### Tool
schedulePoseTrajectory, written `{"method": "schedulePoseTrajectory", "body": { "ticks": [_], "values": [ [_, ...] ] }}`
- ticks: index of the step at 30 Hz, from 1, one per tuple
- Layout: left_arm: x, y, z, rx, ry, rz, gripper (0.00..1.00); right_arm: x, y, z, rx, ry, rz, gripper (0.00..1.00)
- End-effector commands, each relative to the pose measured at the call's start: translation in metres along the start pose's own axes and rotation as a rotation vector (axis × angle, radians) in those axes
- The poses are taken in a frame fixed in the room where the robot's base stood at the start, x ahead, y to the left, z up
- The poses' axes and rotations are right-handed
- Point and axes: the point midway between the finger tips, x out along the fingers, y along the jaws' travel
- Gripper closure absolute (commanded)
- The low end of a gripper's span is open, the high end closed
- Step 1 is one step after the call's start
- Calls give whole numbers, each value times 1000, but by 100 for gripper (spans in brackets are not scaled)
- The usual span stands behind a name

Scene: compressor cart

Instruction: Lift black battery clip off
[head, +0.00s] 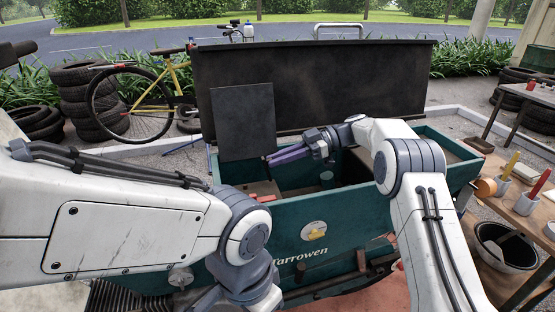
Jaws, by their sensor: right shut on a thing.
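My right gripper (283,154) reaches leftward over the open teal cart box (300,232), its purple fingers pointing at the lower right edge of an upright dark panel (243,122). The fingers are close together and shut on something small. I take it to be the black battery clip, but it is too small and dark to make out against the panel and the box's inside. The battery itself cannot be picked out. My left arm comes in from the left and bends down in front of the cart; its gripper is not in view.
The cart's large dark lid (320,85) stands open behind the box. Stacked tires (88,100) and a yellow bicycle (160,85) stand behind at the left.

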Motion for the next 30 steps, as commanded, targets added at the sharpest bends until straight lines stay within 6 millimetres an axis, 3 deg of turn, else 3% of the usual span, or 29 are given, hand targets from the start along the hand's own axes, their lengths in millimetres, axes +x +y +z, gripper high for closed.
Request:
{"method": "schedulePoseTrajectory", "body": {
  "ticks": [1,3,4,16,23,30],
  "values": [
    [0,0,0,0,0,0,100,-1,0,2,3,-1,1,100],
    [0,0,0,0,0,0,100,-1,0,2,3,-1,1,66],
    [0,0,0,0,0,0,100,-1,0,2,3,-1,1,55],
    [1,0,0,0,0,0,100,-1,0,-4,0,-1,0,55],
    [8,-1,0,0,0,0,100,-11,0,-41,-5,-2,2,55],
    [24,-2,1,0,0,0,100,-54,-41,-59,0,-2,5,55]
  ]
}}
